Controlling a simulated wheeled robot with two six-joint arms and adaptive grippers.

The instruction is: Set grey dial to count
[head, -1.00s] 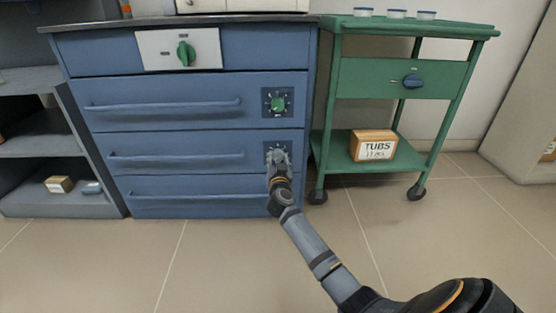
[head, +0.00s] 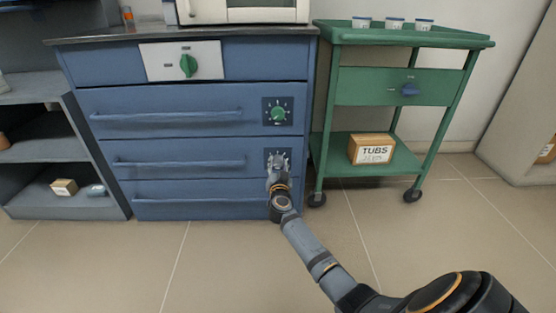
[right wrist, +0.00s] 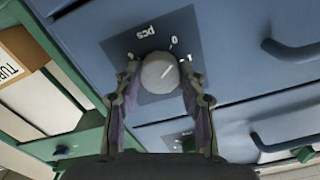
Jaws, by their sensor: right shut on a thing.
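The grey dial (right wrist: 158,73) is a round pale knob on a dark square plate (right wrist: 190,25) with white markings, among them "pcs" and "0". In the head view its plate is on the blue cabinet's third drawer front down, with the dial mostly hidden by my gripper. My right gripper (right wrist: 160,78) has one finger on each side of the dial and is shut on it. It also shows at the dial in the head view (head: 278,168). The dial's exact setting is hard to read. My left gripper is out of view.
A similar green dial (head: 278,114) sits on the drawer above, and a larger green knob (head: 188,66) on the top white panel. Drawer handles (head: 180,163) project to the left. A green trolley (head: 400,85) with a "TUBS" box (head: 372,149) stands right. The floor is clear.

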